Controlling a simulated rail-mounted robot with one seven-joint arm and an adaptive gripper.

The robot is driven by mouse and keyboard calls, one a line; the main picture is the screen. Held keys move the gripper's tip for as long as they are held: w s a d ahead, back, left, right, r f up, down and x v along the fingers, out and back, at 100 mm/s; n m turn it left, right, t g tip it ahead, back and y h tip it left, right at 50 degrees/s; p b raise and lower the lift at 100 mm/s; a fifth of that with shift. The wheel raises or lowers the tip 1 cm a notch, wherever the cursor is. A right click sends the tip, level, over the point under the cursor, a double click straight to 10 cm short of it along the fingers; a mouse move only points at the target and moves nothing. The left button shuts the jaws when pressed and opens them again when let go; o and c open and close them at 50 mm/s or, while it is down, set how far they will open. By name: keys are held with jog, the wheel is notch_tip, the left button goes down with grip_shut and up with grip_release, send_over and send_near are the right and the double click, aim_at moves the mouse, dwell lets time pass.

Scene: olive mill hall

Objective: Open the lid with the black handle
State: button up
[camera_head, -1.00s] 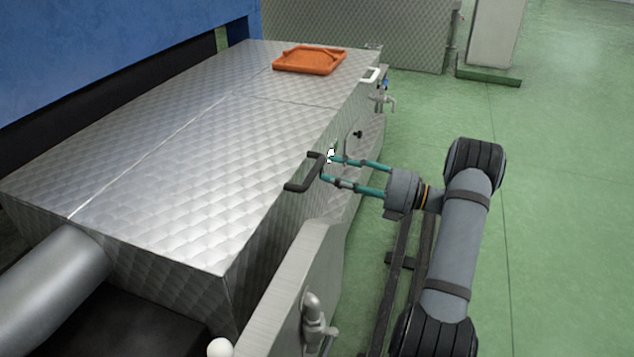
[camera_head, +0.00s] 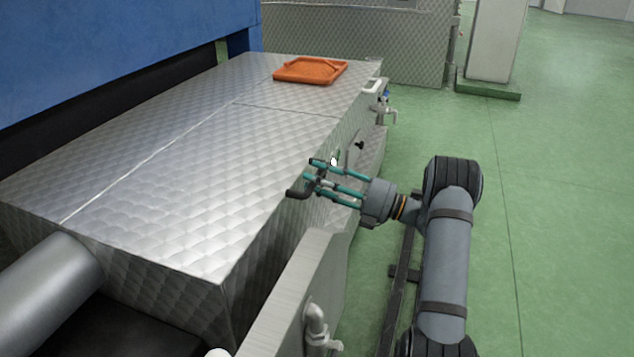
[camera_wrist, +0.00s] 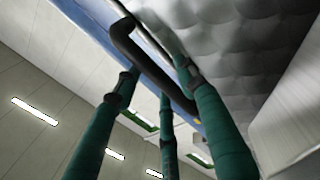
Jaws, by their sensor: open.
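The lid (camera_head: 190,170) is a quilted metal panel on top of a long steel machine, lying flat. Its black handle (camera_head: 296,193) sticks out from the lid's right edge. My gripper (camera_head: 312,174) is open at the handle, with its teal fingers around or beside it and hiding most of the bar. In the wrist view the handle (camera_wrist: 150,62) runs diagonally between the teal fingers. A gap shows between it and some of the fingers; contact with the others I cannot tell.
An orange tray (camera_head: 311,70) lies on the far end of the machine. A white handle (camera_head: 372,86) and a metal tap (camera_head: 385,112) are beyond my gripper. A metal wall (camera_head: 290,295) stands near in front. Green floor (camera_head: 560,200) is free at the right.

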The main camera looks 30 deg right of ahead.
jog(key=shift+w+a, duration=0.15)
jog(key=shift+c, duration=0.5)
grip_shut()
dwell(0.4)
